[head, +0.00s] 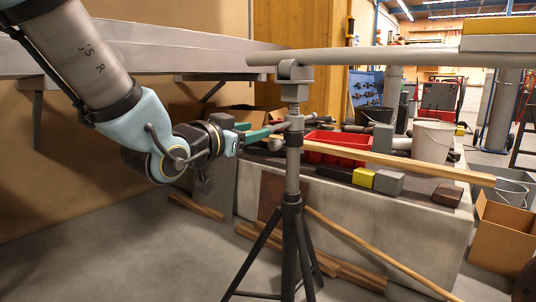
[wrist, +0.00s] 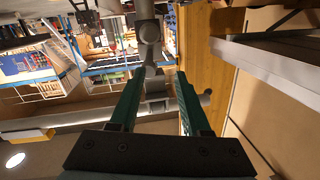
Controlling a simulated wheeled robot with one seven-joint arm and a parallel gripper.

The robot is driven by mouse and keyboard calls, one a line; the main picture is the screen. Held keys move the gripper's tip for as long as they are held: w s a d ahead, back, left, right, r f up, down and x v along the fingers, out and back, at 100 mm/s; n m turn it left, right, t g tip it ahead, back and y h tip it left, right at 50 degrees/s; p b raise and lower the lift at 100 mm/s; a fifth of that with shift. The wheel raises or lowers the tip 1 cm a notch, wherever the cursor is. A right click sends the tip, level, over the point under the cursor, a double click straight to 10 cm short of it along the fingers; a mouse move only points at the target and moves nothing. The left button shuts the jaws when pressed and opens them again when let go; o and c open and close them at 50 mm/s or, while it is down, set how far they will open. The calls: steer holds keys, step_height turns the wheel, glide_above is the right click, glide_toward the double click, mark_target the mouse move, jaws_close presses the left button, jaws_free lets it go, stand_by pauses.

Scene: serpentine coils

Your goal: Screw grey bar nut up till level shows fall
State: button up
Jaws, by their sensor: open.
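The grey bar (head: 380,56) lies nearly level across the head of a tripod stand (head: 292,170). A grey nut with side arms (head: 295,122) sits on the stand's upright below that head. It seems to show in the wrist view too (wrist: 150,34), upside down. My gripper (head: 283,127) reaches in from the left with green fingers. In the wrist view its fingers (wrist: 156,72) are open, one each side of the upright. I cannot tell whether they touch the nut. A yellow piece (head: 500,28), perhaps the level, sits at the bar's right end; its reading is not visible.
A workbench (head: 350,205) behind the stand holds a red bin (head: 335,147), a bucket (head: 432,140), a plank and blocks. A grey beam (head: 160,50) runs along the left wall. Loose wood lies by the tripod legs. A cardboard box (head: 505,235) stands at the right.

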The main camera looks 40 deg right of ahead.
mark_target(289, 124)
steer(key=p, duration=0.2)
steer(key=d+p, duration=0.1)
steer(key=p, duration=0.2)
steer(key=d+g+h+p, duration=0.1)
steer(key=p, duration=0.2)
steer(key=shift+s+d+r+m, duration=0.1)
steer(key=shift+s+d+m, duration=0.1)
steer(key=shift+s+m, duration=0.1)
steer(key=p, duration=0.4)
steer(key=shift+d+p, duration=0.2)
steer(key=shift+p, duration=0.15)
steer(key=x, duration=0.5)
steer(key=f+x, duration=0.1)
steer(key=x, duration=0.2)
steer(key=shift+w+b, duration=0.15)
steer(key=shift+b, duration=0.2)
jaws_close()
stand_by(0.4)
